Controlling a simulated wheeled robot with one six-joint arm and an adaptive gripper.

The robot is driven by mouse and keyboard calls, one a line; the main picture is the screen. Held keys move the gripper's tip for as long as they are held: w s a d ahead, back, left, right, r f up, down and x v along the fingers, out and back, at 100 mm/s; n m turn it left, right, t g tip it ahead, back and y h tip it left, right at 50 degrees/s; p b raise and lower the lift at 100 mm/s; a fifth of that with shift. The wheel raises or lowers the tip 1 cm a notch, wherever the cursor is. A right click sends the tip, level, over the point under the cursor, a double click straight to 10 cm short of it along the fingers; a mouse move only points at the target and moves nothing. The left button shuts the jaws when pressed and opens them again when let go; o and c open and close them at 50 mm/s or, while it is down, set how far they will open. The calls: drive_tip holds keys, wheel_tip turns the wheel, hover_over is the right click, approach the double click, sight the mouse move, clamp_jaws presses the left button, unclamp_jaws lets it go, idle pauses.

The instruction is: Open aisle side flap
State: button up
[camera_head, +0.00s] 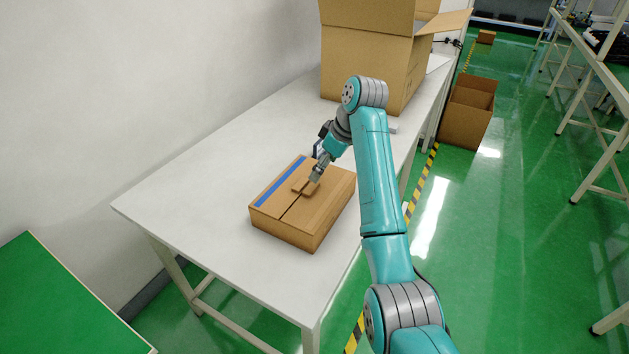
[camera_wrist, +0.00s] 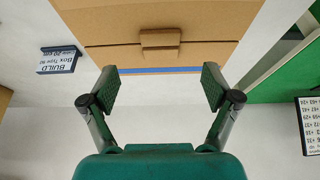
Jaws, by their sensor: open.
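A cardboard box (camera_head: 290,226) lies on the white table. Its top is closed, with a dark seam between two flaps and a blue strip (camera_head: 281,181) along the wall-side flap. The aisle-side flap (camera_head: 332,195) lies flat on the right of the seam. Small cardboard tabs (camera_head: 300,187) stand on the flaps at the seam. My gripper (camera_head: 314,178) is over the box top near the tabs. In the wrist view, my gripper (camera_wrist: 160,88) is open and empty, with the tabs (camera_wrist: 160,42) and blue strip (camera_wrist: 160,70) ahead between its fingers. Contact cannot be told.
A large open carton (camera_head: 370,60) stands at the table's far end. Another open box (camera_head: 468,110) is on the green floor in the aisle. The white table (camera_head: 190,200) is clear left of the box. A small sign (camera_wrist: 58,58) shows in the wrist view.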

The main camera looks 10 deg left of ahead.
sight(311, 187)
drive_tip(key=x, duration=0.7)
drive_tip(key=shift+a+f, duration=0.15)
drive_tip(key=shift+f, duration=0.2)
clamp_jaws()
drive_tip(key=shift+r, duration=0.1)
